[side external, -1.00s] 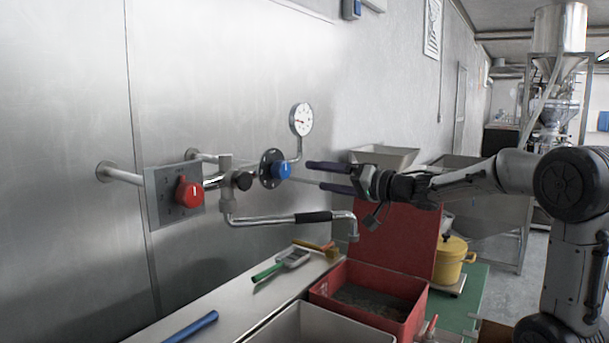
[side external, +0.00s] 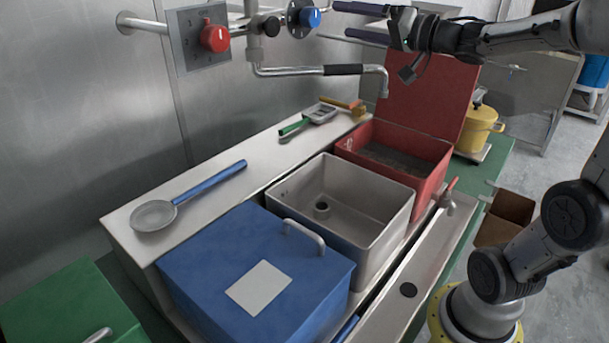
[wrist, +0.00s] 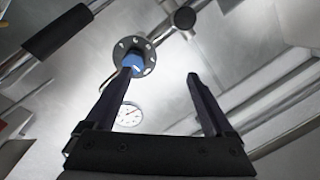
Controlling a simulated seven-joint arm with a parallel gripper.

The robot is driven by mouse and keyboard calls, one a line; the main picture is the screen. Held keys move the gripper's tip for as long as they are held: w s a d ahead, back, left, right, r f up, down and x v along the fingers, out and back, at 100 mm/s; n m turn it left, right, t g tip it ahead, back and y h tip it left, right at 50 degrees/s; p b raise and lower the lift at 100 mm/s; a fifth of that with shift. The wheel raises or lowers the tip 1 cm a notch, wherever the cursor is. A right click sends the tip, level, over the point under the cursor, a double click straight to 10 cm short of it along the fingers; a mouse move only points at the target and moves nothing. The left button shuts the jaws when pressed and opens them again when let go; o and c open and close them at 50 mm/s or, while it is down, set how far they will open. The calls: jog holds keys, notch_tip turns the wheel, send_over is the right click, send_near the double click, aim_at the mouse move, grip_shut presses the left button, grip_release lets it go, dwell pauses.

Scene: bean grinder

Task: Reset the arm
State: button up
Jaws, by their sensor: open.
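My gripper (side external: 345,22) is held up near the steel wall, its two dark fingers pointing left toward the blue knob (side external: 310,18). The fingers are apart with nothing between them. In the wrist view my gripper (wrist: 155,78) shows both long fingers spread. The blue knob on its round flange (wrist: 131,64) lies close to the left fingertip there; I cannot tell whether they touch. A red knob (side external: 215,38) on a square plate is further left. A pipe spout with a black sleeve (side external: 343,70) runs below the gripper.
Below stand an open red box (side external: 400,165), a grey basin (side external: 340,245) and a lidded blue box (side external: 255,270). A blue-handled ladle (side external: 205,185) lies on the ledge. A yellow pot (side external: 480,128) stands at the right. A gauge (wrist: 130,115) shows behind the fingers.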

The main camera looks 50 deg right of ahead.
jog(key=s+a+r+h, duration=0.1)
jog(key=s+a+r, duration=0.25)
jog(key=a, duration=0.55)
jog(key=s+a+f+n+g, duration=0.1)
jog(key=s+f+n+g, duration=0.3)
jog(key=s+f, duration=0.5)
jog(key=s+a+f+n+g, duration=0.2)
jog(key=s+f+g, duration=0.6)
jog(key=f, duration=0.8)
jog(key=shift+s+a+f+n+g+h, duration=0.25)
jog(key=shift+s+f+n+g+h, duration=0.1)
jog(key=shift+s+n, duration=0.7)
jog(key=shift+s, duration=0.15)
